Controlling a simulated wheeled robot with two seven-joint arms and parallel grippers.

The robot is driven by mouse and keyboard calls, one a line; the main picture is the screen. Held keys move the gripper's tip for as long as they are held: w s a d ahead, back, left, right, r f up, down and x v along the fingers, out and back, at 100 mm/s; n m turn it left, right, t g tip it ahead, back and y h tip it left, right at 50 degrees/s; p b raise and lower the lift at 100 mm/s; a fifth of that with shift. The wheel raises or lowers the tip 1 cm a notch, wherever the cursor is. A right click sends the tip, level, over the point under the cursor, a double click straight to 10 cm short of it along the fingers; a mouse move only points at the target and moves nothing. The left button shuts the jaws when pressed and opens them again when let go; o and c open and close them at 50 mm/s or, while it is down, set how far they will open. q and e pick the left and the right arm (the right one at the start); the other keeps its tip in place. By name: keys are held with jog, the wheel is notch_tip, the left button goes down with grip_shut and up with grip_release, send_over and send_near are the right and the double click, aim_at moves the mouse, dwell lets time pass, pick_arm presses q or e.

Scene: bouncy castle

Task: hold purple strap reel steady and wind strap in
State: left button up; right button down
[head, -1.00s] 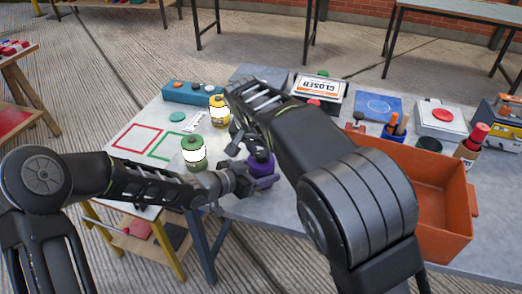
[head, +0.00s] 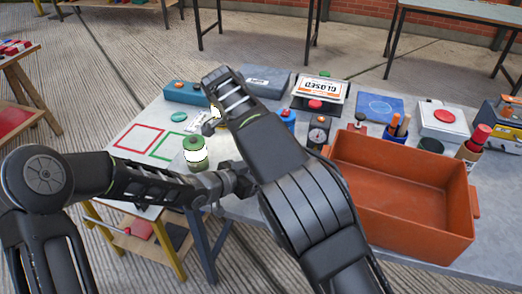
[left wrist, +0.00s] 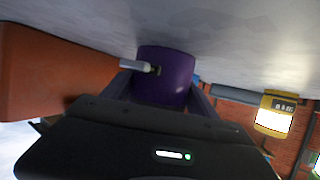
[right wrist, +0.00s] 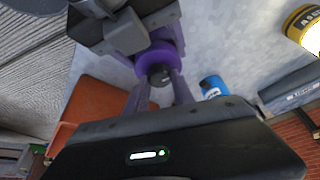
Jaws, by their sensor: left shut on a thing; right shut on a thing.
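The purple strap reel (left wrist: 168,80) stands on the grey tabletop, which shows upside down in the left wrist view. A pale tab (left wrist: 137,65) sticks out at a dark slot in its side. My left gripper (left wrist: 160,100) is shut around the reel's body. In the right wrist view the reel (right wrist: 160,48) shows from above with a dark knob (right wrist: 158,76) on top. My right gripper (right wrist: 157,88) is shut on that knob. In the head view my right arm hides the reel; my left gripper (head: 240,180) reaches in behind that arm.
An orange bin (head: 400,215) stands right of my right arm. A green canister (head: 195,153) stands left of the grippers, and a yellow one (left wrist: 273,115) farther back. A blue item (right wrist: 212,87) is near the reel. Signs and small items line the table's back.

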dwell(0.3)
jog(key=c, duration=1.1)
grip_release()
jog(key=shift+o, duration=0.2)
jog(key=n, duration=0.2)
jog(key=n+t+y, duration=0.1)
jog(key=n, duration=0.2)
jog(key=shift+s+d+n+y, duration=0.15)
jog(key=shift+n+y, duration=0.15)
jog(key=n+y, duration=0.1)
jog(key=n, duration=0.1)
jog(key=n+t+y, duration=0.1)
jog(key=n, duration=0.2)
jog(key=shift+d, duration=0.15)
jog(key=shift+r+n, duration=0.2)
jog(key=shift+n, duration=0.5)
jog(key=s+a+r+m, duration=0.1)
jog(key=s+r+m, duration=0.4)
jog(key=r+m, duration=0.4)
jog(key=shift+r+m+y, duration=0.4)
jog(key=shift+r, duration=0.45)
